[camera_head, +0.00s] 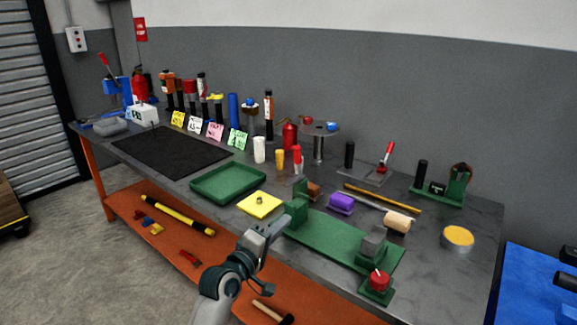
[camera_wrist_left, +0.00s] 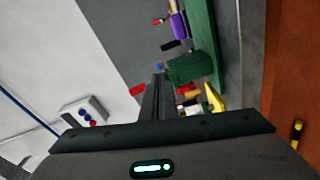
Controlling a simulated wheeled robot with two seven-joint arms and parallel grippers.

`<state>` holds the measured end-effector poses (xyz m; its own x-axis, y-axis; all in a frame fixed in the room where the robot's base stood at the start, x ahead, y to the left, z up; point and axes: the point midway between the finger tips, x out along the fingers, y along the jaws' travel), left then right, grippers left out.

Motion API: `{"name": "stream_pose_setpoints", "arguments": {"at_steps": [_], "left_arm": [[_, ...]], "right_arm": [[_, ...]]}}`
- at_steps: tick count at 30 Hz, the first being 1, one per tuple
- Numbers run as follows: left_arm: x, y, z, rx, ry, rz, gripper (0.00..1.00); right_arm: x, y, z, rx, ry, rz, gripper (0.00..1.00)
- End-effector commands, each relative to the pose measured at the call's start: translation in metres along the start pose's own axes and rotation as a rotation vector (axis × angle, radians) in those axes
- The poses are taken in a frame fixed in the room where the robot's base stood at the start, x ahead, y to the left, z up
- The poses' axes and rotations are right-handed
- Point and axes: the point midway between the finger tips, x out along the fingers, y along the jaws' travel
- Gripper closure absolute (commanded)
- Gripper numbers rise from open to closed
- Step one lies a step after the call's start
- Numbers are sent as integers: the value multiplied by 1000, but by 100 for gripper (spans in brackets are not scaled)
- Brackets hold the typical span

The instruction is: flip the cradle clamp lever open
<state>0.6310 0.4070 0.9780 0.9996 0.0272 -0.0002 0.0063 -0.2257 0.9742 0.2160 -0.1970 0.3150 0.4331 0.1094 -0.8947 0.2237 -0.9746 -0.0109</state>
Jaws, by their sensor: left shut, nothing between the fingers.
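The green positioner (camera_head: 330,239) stands at the front edge of the bench, with an upright green block (camera_head: 297,208) at its left end. A grey block (camera_head: 373,241) and a red knob (camera_head: 379,279) are at its right end. A red lever (camera_head: 387,152) stands upright on a grey plate further back; I cannot tell whether it is the cradle clamp lever. My left gripper (camera_head: 275,226) is shut and empty, just left of the upright block. In the left wrist view its fingers (camera_wrist_left: 157,97) lie beside the green block (camera_wrist_left: 188,68). My right gripper is not in view.
A yellow pad (camera_head: 260,205) and a green tray (camera_head: 228,181) lie left of the positioner. A purple part (camera_head: 341,203), a tan cylinder (camera_head: 398,221) and a yellow-topped tin (camera_head: 458,238) sit behind or right of it. Bare bench shows at the right front.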

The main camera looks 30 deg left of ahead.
Motion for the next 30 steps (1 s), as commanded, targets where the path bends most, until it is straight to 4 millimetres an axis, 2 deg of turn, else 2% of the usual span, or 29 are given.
{"name": "stream_pose_setpoints", "arguments": {"at_steps": [1, 3, 6, 9, 23, 30], "left_arm": [[6, 16, -18, -60, 32, 49, 100], [11, 34, -37, -137, 66, 108, 100], [14, 50, -57, -215, 98, 167, 100], [14, 58, -66, -253, 112, 197, 100], [16, 60, -68, -260, 115, 203, 100], [33, 64, -70, -260, 113, 202, 100]], "right_arm": [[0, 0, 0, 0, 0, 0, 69], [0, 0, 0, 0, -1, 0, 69], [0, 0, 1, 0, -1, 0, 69], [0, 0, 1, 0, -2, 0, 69], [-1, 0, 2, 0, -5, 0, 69], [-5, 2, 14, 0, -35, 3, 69]]}}
